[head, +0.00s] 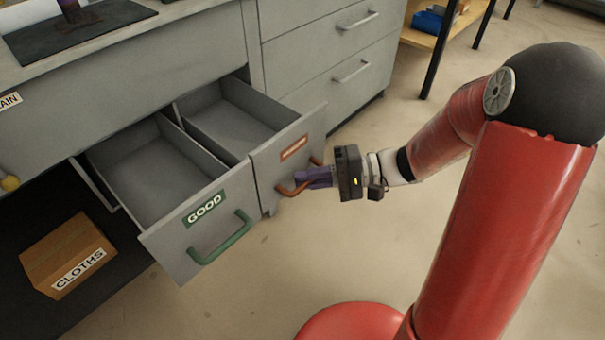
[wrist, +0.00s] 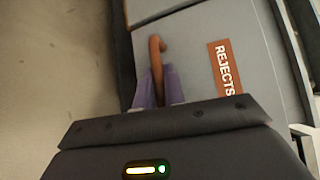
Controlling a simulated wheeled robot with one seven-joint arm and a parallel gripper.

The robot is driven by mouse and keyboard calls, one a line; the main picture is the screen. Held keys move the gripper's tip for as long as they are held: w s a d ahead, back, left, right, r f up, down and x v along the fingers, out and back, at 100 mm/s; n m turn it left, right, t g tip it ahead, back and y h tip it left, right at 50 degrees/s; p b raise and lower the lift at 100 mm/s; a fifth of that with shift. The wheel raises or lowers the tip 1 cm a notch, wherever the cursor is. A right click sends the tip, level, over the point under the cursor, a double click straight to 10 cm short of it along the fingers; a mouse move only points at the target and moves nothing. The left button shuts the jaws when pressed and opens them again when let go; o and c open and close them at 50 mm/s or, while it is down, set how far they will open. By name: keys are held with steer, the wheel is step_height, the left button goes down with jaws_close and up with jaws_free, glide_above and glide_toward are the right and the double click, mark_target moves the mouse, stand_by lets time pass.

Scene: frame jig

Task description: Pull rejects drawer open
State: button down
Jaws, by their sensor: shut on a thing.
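The rejects drawer (head: 263,178) has a grey front with an orange label and an orange handle (head: 290,190). It stands pulled out of the bench, and its empty inside shows from above. In the wrist view the drawer front (wrist: 190,60) carries the label REJECTS (wrist: 225,68). My gripper (head: 318,178) is at the handle, with its purple fingers shut on the bar. In the wrist view the fingers (wrist: 158,88) sit on both sides of the orange handle (wrist: 156,60). The fingers hide part of the handle.
The GOOD drawer (head: 190,232) with a green handle (head: 222,240) is also open, directly left of the rejects drawer. A cardboard box marked CLOTHS (head: 68,255) lies on the dark shelf below. Shut drawers (head: 335,60) are behind to the right.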

steer(key=shift+d, duration=0.1)
steer(key=c, duration=1.8)
jaws_free()
steer(key=shift+o, duration=0.2)
steer(key=d+r, duration=0.1)
steer(key=d, duration=0.6)
steer(key=shift+w+d+p, duration=0.3)
steer(key=shift+w+d, duration=0.05)
